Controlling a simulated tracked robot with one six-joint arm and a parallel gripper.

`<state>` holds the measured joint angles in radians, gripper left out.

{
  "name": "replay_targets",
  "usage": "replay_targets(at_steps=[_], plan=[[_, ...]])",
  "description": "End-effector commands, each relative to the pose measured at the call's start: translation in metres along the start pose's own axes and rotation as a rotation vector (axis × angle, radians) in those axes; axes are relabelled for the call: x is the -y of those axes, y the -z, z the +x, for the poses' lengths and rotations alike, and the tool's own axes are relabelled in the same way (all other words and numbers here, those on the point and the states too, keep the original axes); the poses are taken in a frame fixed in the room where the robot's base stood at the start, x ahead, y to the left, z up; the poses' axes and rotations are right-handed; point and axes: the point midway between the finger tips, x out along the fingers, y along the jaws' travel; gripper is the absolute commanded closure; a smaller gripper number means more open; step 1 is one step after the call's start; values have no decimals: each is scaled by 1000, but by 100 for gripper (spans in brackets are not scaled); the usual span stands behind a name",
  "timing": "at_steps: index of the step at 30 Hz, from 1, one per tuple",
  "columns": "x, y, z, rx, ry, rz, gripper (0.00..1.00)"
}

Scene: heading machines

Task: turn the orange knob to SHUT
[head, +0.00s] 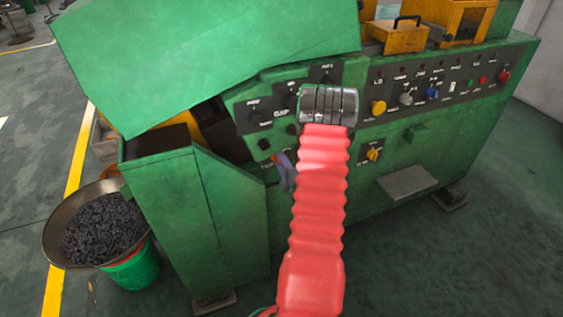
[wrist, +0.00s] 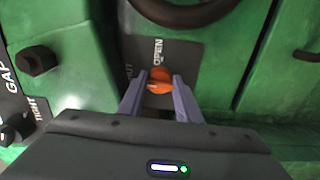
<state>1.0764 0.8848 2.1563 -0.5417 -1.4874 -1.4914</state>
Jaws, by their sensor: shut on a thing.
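The orange knob (wrist: 160,81) shows in the wrist view on a dark plate (wrist: 185,58) of the green machine. My gripper (wrist: 160,96) has its two purple-grey fingers on either side of the knob, shut on it. The word OPEN stands just above the knob, reading sideways. A second word to its left is partly hidden by the left finger and hard to read. A pale mark shows on the knob's left part.
The green machine (head: 230,195) fills the middle. Its panel carries a yellow knob (head: 378,107), a blue knob (head: 431,92) and a red button (head: 503,76). A dark round rim (wrist: 185,12) is above the orange knob. A pan of dark pieces (head: 58,215) stands at left.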

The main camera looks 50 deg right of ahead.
Motion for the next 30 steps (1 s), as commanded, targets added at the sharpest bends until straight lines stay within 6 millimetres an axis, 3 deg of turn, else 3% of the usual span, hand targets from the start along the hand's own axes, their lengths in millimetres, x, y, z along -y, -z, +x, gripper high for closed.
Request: replay_targets(at_steps=[13,14,15,21,30], plan=[[4,1,-2,1,11,-8,91],[4,1,-2,0,11,-8,67],[4,1,-2,0,10,-8,64],[3,1,-1,0,7,-9,50],[2,0,-2,0,4,-10,50]])
